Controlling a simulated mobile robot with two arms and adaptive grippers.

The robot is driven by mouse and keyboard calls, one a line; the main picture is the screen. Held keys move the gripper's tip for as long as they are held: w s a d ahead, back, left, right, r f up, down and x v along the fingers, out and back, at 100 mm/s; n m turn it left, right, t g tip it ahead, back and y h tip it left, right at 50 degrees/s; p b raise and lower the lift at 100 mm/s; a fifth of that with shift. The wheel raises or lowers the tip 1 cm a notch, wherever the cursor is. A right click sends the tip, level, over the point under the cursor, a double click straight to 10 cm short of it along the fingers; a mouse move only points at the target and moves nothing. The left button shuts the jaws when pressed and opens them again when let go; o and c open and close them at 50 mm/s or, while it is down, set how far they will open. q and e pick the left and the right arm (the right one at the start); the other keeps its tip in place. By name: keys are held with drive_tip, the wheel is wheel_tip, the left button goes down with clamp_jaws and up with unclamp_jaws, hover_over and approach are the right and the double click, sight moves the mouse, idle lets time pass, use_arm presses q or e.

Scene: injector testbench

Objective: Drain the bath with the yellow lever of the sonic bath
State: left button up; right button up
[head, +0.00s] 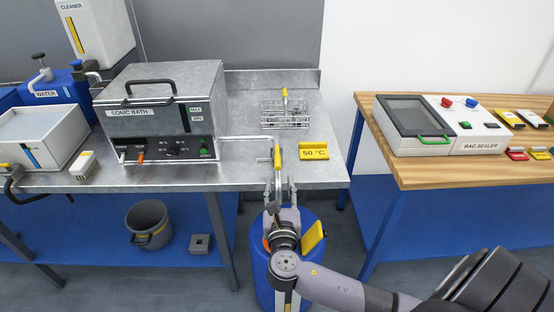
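The sonic bath (160,112) is a closed steel box with a black lid handle, standing on the steel bench. A pipe runs from its right side to the yellow lever (277,156) near the bench's front edge. The lever looks roughly upright in the picture. My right gripper (280,188) is just below the lever, its two fingers apart. I see nothing held between them, and I cannot tell whether a finger touches the lever. My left gripper is out of view.
A blue drum (260,283) stands on the floor under my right gripper. A wire basket (284,115) and a yellow 50 °C sign (313,151) are on the bench's right part. The bag sealer (440,125) is on a wooden table (445,175) at right, with a gap between tables.

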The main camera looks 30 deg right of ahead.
sight(278, 168)
drive_tip(key=p+x, duration=0.1)
drive_tip(key=x, duration=0.9)
drive_tip(key=shift+w+d, duration=0.25)
drive_tip(key=shift+w, duration=0.05)
drive_tip(key=shift+c, duration=0.6)
clamp_jaws()
